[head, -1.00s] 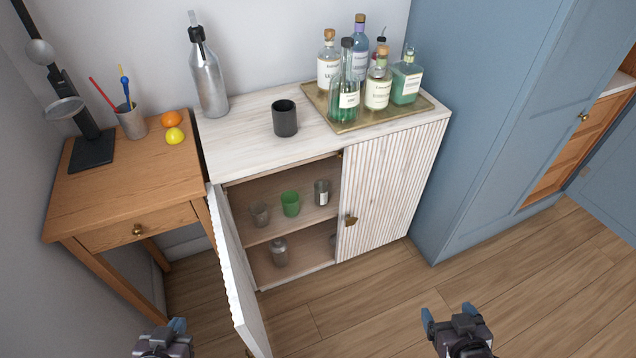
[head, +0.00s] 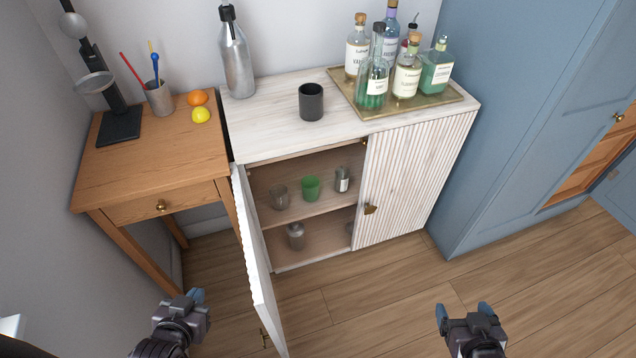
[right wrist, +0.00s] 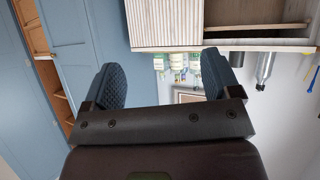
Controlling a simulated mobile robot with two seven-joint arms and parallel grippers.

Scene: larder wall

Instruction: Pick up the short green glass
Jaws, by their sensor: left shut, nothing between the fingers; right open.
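The short green glass (head: 311,188) stands upright on the upper shelf inside the open white cabinet, in the head view. A clear glass (head: 280,197) stands to its left and a glass with a pale label (head: 342,179) to its right. My left gripper (head: 197,297) is shut and empty, low at the left, outside the open door. My right gripper (head: 464,308) is open and empty, low at the right, over the floor and well apart from the cabinet. Its two fingers also show in the right wrist view (right wrist: 160,82). The green glass cannot be made out there.
The cabinet's left door (head: 257,262) stands open towards me, between my grippers; the right door (head: 415,185) is shut. A grey container (head: 296,236) is on the lower shelf. A black cup (head: 311,101) and a bottle tray (head: 425,99) are on top. Floor before the cabinet is clear.

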